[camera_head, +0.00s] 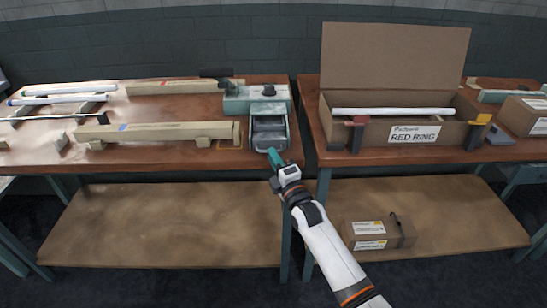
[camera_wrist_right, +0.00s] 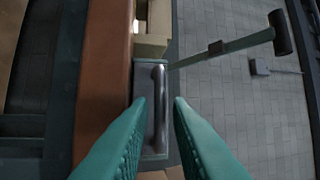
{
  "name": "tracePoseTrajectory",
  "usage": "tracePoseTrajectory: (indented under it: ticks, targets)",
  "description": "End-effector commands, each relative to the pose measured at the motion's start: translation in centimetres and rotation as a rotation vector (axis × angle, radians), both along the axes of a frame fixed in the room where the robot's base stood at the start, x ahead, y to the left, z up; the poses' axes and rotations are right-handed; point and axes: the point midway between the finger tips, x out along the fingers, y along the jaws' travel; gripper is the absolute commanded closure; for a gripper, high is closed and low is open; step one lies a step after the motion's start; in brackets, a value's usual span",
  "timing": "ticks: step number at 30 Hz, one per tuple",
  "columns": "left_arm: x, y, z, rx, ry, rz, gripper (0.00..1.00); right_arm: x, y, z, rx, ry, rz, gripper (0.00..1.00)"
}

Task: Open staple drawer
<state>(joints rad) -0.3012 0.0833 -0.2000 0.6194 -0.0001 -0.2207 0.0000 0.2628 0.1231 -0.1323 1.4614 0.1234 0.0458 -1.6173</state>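A pale green machine (camera_head: 257,100) stands at the right end of the left table. A grey box-like drawer (camera_head: 269,132) with green sides is at its front; I cannot tell how far out it sits. In the right wrist view, a metal bar handle (camera_wrist_right: 159,110) runs along the drawer's grey front. My right gripper (camera_head: 273,157) is at the drawer's near edge. Its two green fingers are spread in the wrist view (camera_wrist_right: 160,100), with the handle showing between the fingertips; contact cannot be told. My left gripper is not in view.
Long cardboard boxes (camera_head: 155,132) and white tubes lie on the left table. An open carton marked RED RING (camera_head: 368,134) stands on the right table, across a narrow gap. Small boxes (camera_head: 372,236) rest on the lower right shelf. The lower left shelf (camera_head: 160,225) is bare.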

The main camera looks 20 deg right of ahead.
Motion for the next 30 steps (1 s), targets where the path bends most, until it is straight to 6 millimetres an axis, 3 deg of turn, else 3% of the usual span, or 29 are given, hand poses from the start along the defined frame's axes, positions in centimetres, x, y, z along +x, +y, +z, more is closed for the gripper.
tracePoseTrajectory:
  ticks: [11, 15, 23, 26, 30]
  targets:
    - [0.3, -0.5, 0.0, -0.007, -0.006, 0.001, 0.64, 0.7, 0.1, 0.1, 0.001, 0.0, 0.0, 0.82]
    - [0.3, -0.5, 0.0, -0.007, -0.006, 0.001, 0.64, 0.7, 0.1, 0.1, 0.001, 0.0, 0.0, 1.0]
    - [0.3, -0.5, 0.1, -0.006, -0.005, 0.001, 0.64, 0.6, 0.2, 0.1, 0.001, 0.001, 0.0, 1.0]
    - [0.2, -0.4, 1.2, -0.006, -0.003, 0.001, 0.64, -0.4, 0.5, 0.3, 0.002, 0.005, 0.001, 1.0]
    - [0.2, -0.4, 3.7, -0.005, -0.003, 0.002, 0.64, -3.7, 1.4, 0.6, 0.005, 0.01, 0.001, 1.0]
